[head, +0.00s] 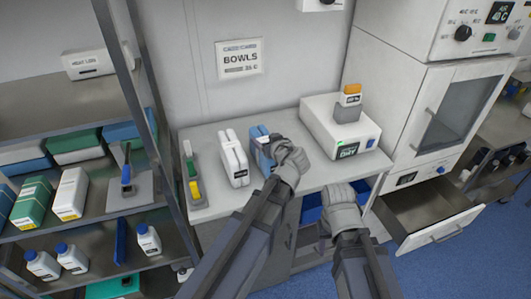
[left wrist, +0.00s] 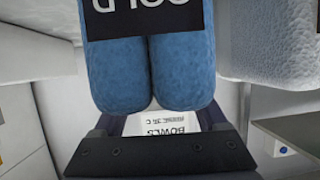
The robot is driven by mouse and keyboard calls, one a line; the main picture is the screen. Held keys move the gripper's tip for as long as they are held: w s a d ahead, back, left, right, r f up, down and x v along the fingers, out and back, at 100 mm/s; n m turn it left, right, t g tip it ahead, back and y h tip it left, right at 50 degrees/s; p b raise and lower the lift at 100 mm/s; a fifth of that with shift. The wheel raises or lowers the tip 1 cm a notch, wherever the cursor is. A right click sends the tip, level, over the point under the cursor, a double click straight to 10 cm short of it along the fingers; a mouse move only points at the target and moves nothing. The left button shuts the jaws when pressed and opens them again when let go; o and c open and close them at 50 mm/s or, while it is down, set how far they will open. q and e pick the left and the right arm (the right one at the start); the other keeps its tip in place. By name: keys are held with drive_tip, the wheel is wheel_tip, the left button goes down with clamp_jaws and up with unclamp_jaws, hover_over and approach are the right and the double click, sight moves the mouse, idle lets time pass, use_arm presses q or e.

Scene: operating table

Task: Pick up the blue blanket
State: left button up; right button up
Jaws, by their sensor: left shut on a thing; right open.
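The blue blanket (head: 261,150) is a folded bundle standing on the white counter, just right of a similar white bundle. My left gripper (head: 280,155) is shut on it from the right side and hides part of it. In the left wrist view the blanket (left wrist: 155,72) fills the middle as two rounded blue folds with a dark label reading COLD upside down. Whether it still touches the counter I cannot tell. My right gripper (head: 343,208) is open and empty, low in front of the counter's edge.
On the counter (head: 210,205) stand the white bundle (head: 234,158), a narrow tray (head: 192,180) with coloured items and a white device (head: 337,128). A BOWLS sign (head: 240,58) hangs on the wall behind. A shelf rack is at left; an open drawer (head: 430,215) juts out at right.

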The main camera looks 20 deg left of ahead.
use_arm(q)
drive_tip(key=shift+r, duration=0.15)
clamp_jaws()
wheel_tip(320, 180, up, 10)
drive_tip(key=p, duration=1)
